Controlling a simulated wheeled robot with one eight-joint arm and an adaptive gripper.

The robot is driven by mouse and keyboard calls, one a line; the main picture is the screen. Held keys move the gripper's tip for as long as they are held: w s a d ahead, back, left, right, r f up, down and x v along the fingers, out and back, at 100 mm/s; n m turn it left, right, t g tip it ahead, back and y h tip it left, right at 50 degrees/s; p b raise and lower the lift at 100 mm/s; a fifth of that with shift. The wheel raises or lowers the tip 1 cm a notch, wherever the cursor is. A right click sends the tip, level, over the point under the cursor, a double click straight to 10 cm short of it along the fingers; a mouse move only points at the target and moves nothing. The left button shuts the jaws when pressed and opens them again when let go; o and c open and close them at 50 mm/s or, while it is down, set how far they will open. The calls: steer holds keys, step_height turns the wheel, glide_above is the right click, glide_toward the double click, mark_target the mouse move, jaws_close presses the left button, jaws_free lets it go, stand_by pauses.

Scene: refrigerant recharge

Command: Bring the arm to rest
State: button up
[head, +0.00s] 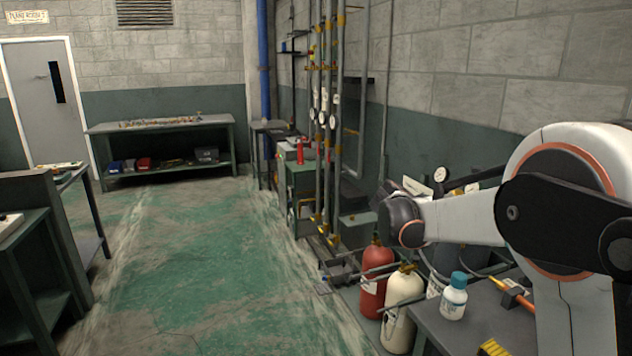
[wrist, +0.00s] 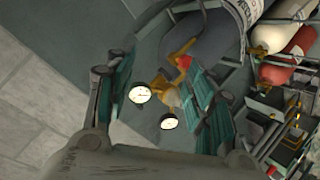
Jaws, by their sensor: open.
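My arm (head: 460,216) reaches in from the right side of the head view, bent, with its forearm extending left above a dark bench. My gripper (wrist: 163,88) shows in the wrist view with its two green-padded fingers spread apart. Nothing is held between them. Two white-faced gauges (wrist: 139,94) and a brass fitting show beyond the gap between the fingers, on a grey cylinder (wrist: 205,42). I cannot tell how far the fingers are from them. In the head view the gripper cannot be made out clearly behind the forearm's end.
A red cylinder (head: 375,282) and a cream cylinder (head: 402,312) stand below my arm. A white bottle with a blue cap (head: 454,297) stands on the dark bench (head: 448,333). Vertical pipes (head: 328,170) line the right wall. The green floor (head: 190,260) is clear.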

steer(key=s+a+r+n+y, duration=0.1)
steer(key=s+a+y, duration=0.2)
steer(key=s, duration=0.7)
steer(key=s+a+r+n+y, duration=0.1)
steer(key=s+a+y, duration=0.1)
steer(key=s, duration=0.8)
steer(key=s+a+f+y, duration=0.2)
steer(key=s+a, duration=0.1)
steer(key=s, duration=0.3)
steer(key=s+a+f+n+y, duration=0.1)
steer(key=s+a+f, duration=0.1)
steer(key=s, duration=0.5)
steer(key=s+a+f+n+t+y, duration=0.1)
steer(key=s+a+f+y, duration=0.1)
steer(key=s+a, duration=0.3)
steer(key=shift+s+f+y, duration=0.3)
steer(key=shift+s+f, duration=0.25)
steer(key=shift+s, duration=0.3)
steer(key=shift+c, duration=0.3)
